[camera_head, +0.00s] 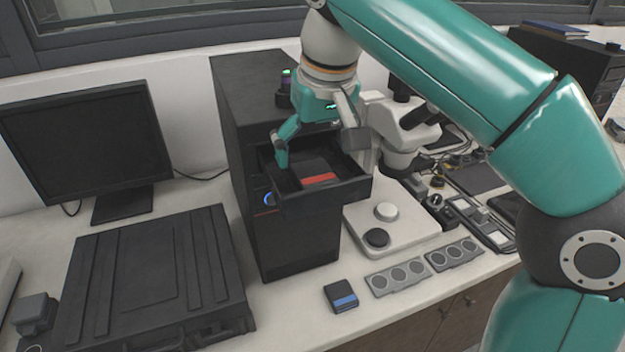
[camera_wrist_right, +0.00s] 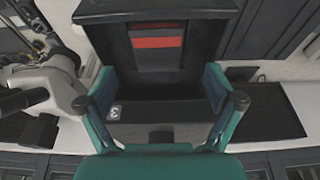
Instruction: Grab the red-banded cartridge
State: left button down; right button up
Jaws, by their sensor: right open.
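The red-banded cartridge (camera_head: 319,179) lies in the open drawer (camera_head: 328,203) of the tall black press unit; only its dark top and red band show. In the right wrist view the cartridge (camera_wrist_right: 157,43) is at the top middle, beyond the fingertips. My right gripper (camera_head: 316,151) is above the drawer, its fingers spread and empty, one to each side of the cartridge in the picture. In the wrist view the open fingers (camera_wrist_right: 160,82) have nothing between them that they grip. My left gripper is not in view.
A blue-banded cartridge (camera_head: 341,297) lies on the bench in front of the press unit (camera_head: 290,245). A white microscope (camera_head: 400,215) stands right of the drawer. A black case (camera_head: 150,285) and a monitor (camera_head: 90,140) are at left. Some bench beside the case is clear.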

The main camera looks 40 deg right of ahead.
aim_at(313, 172)
jog(key=x, duration=0.4)
jog(key=shift+d+f, duration=0.1)
jog(key=shift+f, duration=0.1)
jog(key=shift+c, duration=0.4)
jog(key=c, duration=1.2)
jog(key=shift+r, duration=0.2)
